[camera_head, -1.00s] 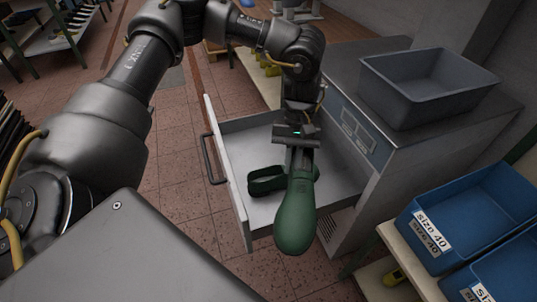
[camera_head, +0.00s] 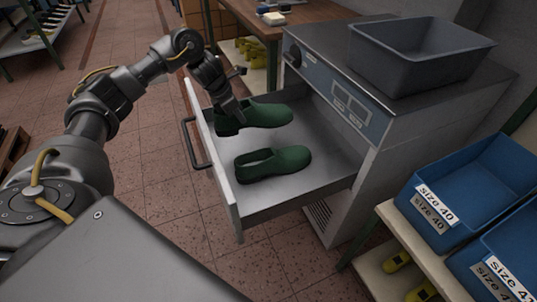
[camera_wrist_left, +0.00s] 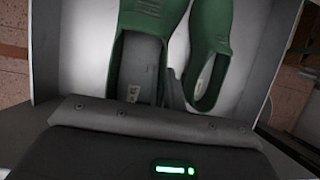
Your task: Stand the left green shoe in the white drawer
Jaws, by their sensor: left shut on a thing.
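Two dark green shoes are in the pulled-out white drawer (camera_head: 228,188), soles down, toes pointing right. The far shoe (camera_head: 265,114) is at the drawer's back side. My left gripper (camera_head: 231,113) is shut on its heel end; whether its sole touches the floor I cannot tell. The near shoe (camera_head: 284,161) stands free on the drawer floor, apart from the far one. In the left wrist view the held shoe (camera_wrist_left: 152,20) is at the left, with one finger between the shoes, and the other shoe (camera_wrist_left: 209,40) is to its right. My right gripper is not in view.
A grey bin (camera_head: 415,85) sits on the cabinet top (camera_head: 470,85). Blue boxes (camera_head: 455,190) stand on a shelf at the right. The drawer has a dark handle (camera_head: 190,145) on its front panel. Free drawer floor lies right of the shoes.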

